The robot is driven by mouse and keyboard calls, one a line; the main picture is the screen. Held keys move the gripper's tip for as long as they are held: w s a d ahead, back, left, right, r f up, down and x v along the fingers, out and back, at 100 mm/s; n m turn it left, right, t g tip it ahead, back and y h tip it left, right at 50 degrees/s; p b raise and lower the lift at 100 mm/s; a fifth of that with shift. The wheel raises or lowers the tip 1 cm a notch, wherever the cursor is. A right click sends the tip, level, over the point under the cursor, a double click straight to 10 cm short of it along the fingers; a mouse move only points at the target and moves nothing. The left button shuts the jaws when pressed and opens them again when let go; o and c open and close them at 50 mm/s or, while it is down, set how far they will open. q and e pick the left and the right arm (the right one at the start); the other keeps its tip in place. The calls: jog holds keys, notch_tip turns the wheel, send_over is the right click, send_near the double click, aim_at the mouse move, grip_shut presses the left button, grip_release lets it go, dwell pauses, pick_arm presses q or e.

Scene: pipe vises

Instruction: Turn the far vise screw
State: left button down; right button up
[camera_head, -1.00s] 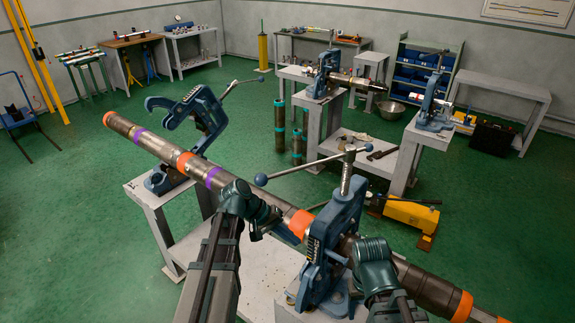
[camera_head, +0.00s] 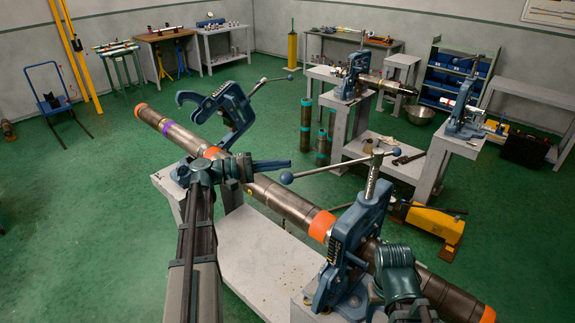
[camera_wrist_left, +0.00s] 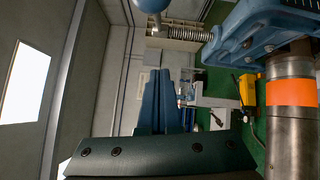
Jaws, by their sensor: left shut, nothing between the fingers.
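A long steel pipe (camera_head: 290,207) with orange bands lies across two blue vises on a grey bench. The left, farther vise (camera_head: 222,108) has its yoke swung open and tilted; its screw handle (camera_head: 270,81) sticks out to the upper right. The right, nearer vise (camera_head: 352,240) stands upright around the pipe, with a threaded screw (camera_head: 372,182) and ball-ended bar on top. My left gripper (camera_head: 286,164) is shut and empty above the pipe, between the vises, pointing right. Its blue fingers (camera_wrist_left: 163,101) point toward the threaded screw (camera_wrist_left: 182,31) in the wrist view, apart from it. My right gripper (camera_head: 397,268) is mostly hidden beside the near vise.
Behind stands another bench with two smaller vises (camera_head: 356,77), (camera_head: 464,110) and a short pipe. A yellow tool (camera_head: 428,222) lies on the green floor to the right. A blue cart (camera_head: 53,90) stands at left. The floor at left is mostly clear.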

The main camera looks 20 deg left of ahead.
pick_arm(q)
jog(key=d+r+p, duration=0.1)
jog(key=d, duration=0.8)
jog(key=shift+w+d, duration=0.3)
jog(key=shift+w, duration=0.15)
